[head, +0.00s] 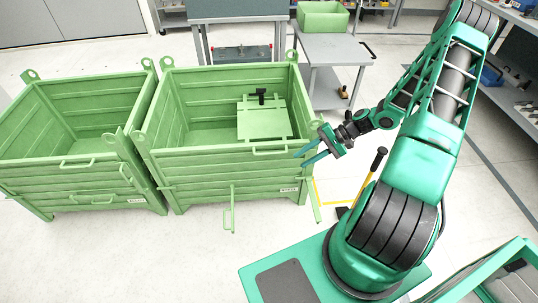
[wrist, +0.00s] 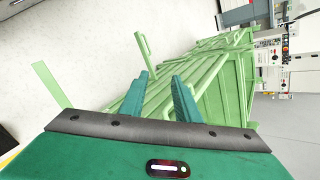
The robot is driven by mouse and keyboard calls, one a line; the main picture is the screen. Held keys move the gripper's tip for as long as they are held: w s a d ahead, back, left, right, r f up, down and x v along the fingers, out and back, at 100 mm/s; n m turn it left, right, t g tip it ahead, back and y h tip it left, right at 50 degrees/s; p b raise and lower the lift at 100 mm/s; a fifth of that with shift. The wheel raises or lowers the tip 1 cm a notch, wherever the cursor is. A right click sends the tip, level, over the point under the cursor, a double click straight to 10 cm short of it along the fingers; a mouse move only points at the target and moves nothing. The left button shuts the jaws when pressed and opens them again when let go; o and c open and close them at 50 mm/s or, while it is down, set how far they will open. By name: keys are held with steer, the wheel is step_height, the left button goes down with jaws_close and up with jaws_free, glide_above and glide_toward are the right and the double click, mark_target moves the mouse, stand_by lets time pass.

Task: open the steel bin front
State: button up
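Two green metal bins stand side by side in the head view. The right bin (head: 190,175) has a small white label low on its front, too small to read surely. Its front panel (head: 255,178) appears upright, with a loop handle (head: 270,150) near its top edge. A bar with a loop end (head: 229,210) sticks out from the front, and another green bar (head: 314,200) slants at the right corner. My gripper (head: 309,152) is open and empty by the bin's front right corner. In the wrist view its fingers (wrist: 160,96) are apart over green rails (wrist: 205,70).
The left bin (head: 70,165) also has a small front label. A green flat box (head: 262,122) with a black piece lies inside the right bin. A yellow post with a black knob (head: 372,172) stands near my arm. A grey cart (head: 330,52) stands behind. Floor in front is clear.

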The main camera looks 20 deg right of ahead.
mark_target(270, 154)
steer(key=w+a+f+m+t, duration=0.1)
steer(key=w+a+f+t, duration=0.1)
steer(key=w+a, duration=0.1)
steer(key=w+a+f+m+t+y, duration=0.1)
steer(key=w+a+f+m+t, duration=0.1)
steer(key=w, duration=0.3)
steer(key=w+a+f+m+t+y, duration=0.1)
steer(key=w+a+f+t, duration=0.2)
steer(key=w, duration=0.2)
steer(key=shift+a+f+m, duration=0.25)
steer(key=shift+a+m, duration=0.1)
steer(key=shift+m, duration=0.05)
jaws_close()
